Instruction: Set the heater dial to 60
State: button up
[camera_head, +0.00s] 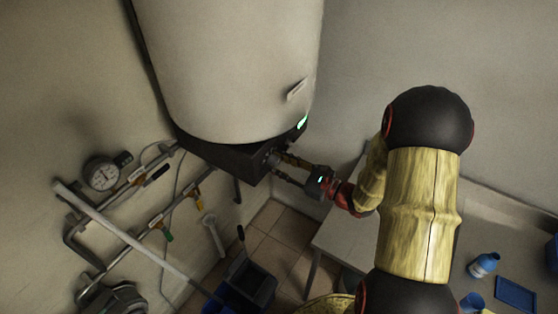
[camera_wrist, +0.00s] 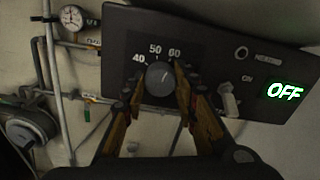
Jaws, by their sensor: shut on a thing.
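The heater (camera_head: 235,70) is a large white tank on the wall with a black control box (camera_head: 225,155) under it. In the wrist view its black panel (camera_wrist: 205,40) carries a round grey dial (camera_wrist: 159,74) with the marks 40, 50 and 60 above it. My gripper (camera_wrist: 161,82) is shut on the dial, one finger on each side. In the head view my gripper (camera_head: 279,163) reaches the box's right face, and the dial is too small to make out. The dial's exact setting is hard to read.
Right of the dial are a toggle switch (camera_wrist: 229,101) and a green display (camera_wrist: 285,90) reading OFF. Pipes and a pressure gauge (camera_head: 103,173) line the left wall. A dark blue bin (camera_head: 245,285) stands on the floor. A table (camera_head: 345,235) with blue items is at right.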

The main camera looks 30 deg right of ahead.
jog(key=shift+m, duration=0.4)
jog(key=shift+f, duration=0.1)
jog(key=o, duration=1.2)
jog(key=shift+c, duration=0.2)
jog(key=v, duration=1.2)
jog(key=shift+s, duration=0.1)
